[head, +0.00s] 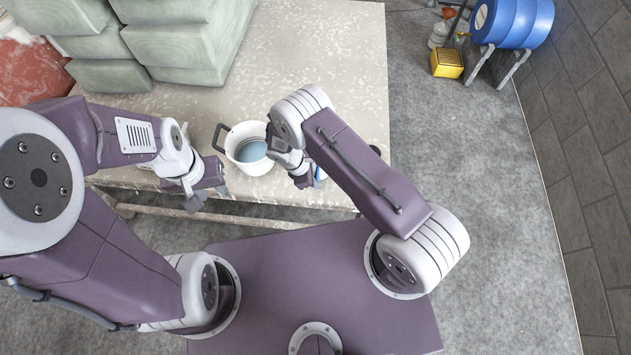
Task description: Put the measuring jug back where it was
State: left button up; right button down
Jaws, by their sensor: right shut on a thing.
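A white round vessel with a dark handle on its left side, which I take to be the measuring jug (235,149), is near the front edge of the table. Its inside looks blue-grey. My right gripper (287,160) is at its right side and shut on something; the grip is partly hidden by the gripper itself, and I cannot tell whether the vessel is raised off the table. My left gripper (207,190) is left of the vessel at the table's front edge, apart from it. Its jaw gap is unclear.
The table (318,60) is bare behind the vessel. Grey-green stacks (185,40) stand at the back left, beside a red surface (30,75). A small blue and white thing (320,173) shows behind my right arm.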

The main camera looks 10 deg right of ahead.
jog(key=shift+w+f, duration=0.15)
jog(key=shift+f, duration=0.6)
jog(key=c, duration=1.5)
grip_release()
jog(key=shift+r, duration=0.25)
jog(key=b+v, duration=0.1)
jog(key=v, duration=1.1)
